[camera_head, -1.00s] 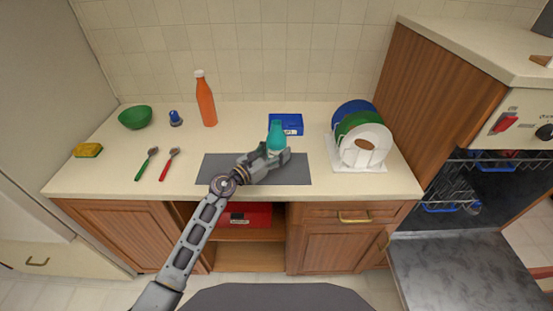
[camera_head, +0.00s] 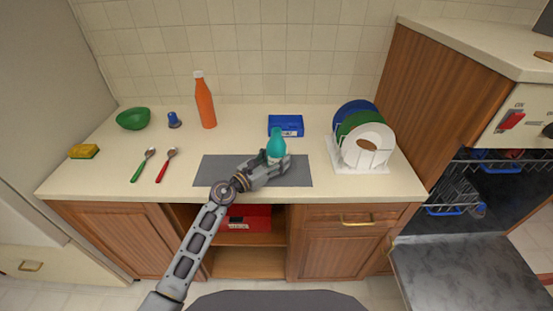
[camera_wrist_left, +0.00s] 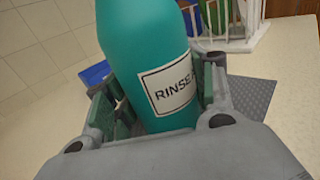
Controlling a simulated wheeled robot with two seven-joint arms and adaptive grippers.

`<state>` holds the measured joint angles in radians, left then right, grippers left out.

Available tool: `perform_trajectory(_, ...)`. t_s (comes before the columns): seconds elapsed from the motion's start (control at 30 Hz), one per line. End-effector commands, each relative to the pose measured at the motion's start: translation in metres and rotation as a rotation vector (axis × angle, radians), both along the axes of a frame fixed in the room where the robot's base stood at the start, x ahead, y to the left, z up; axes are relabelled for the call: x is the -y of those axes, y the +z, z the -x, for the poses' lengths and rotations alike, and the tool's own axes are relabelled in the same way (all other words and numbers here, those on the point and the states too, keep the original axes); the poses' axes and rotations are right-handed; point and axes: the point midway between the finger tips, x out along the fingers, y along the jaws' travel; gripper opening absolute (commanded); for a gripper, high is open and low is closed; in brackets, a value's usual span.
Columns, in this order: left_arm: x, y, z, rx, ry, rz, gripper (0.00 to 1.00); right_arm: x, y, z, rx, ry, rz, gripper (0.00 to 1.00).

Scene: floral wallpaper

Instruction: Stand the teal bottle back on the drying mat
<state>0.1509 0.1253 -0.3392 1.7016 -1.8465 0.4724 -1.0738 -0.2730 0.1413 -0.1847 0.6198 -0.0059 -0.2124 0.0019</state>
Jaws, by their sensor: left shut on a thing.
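The teal bottle (camera_head: 276,143) is upright or nearly so in the head view, over the right part of the grey drying mat (camera_head: 221,170). My left gripper (camera_head: 277,160) is shut on its lower body. In the left wrist view the bottle (camera_wrist_left: 145,50) fills the middle, with a white "RINSE" label, and stands between the fingers of the gripper (camera_wrist_left: 155,105). The fingers hide the bottle's base, so I cannot tell whether it touches the mat. My right gripper is not in view.
A blue box (camera_head: 286,125) stands behind the mat. A white rack (camera_head: 361,163) with plates is to the right.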

Motion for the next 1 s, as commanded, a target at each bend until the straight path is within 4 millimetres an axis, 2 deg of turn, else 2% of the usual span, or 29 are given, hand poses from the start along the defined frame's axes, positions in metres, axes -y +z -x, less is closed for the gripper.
perform_trajectory(0.1, 0.0, -0.002, 0.0, 0.001, 0.0, 0.0, 0.0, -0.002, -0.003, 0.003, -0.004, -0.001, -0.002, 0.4)
perform_trajectory(0.13, 0.0, -0.003, 0.0, 0.0, 0.0, 0.0, 0.58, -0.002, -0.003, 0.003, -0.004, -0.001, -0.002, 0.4)
perform_trajectory(0.27, 0.0, -0.003, 0.0, 0.0, 0.0, 0.0, 0.74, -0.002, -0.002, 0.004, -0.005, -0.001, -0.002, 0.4)
perform_trajectory(0.3, 0.0, -0.003, 0.0, 0.0, 0.0, 0.0, 0.77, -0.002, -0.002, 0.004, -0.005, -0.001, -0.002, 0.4)
perform_trajectory(0.83, 0.0, 0.001, 0.0, 0.0, 0.0, 0.0, 0.77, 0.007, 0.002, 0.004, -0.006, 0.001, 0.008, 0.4)
perform_trajectory(1.0, -0.01, 0.0, 0.009, -0.001, 0.001, -0.001, 0.77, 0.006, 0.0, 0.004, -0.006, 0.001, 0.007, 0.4)
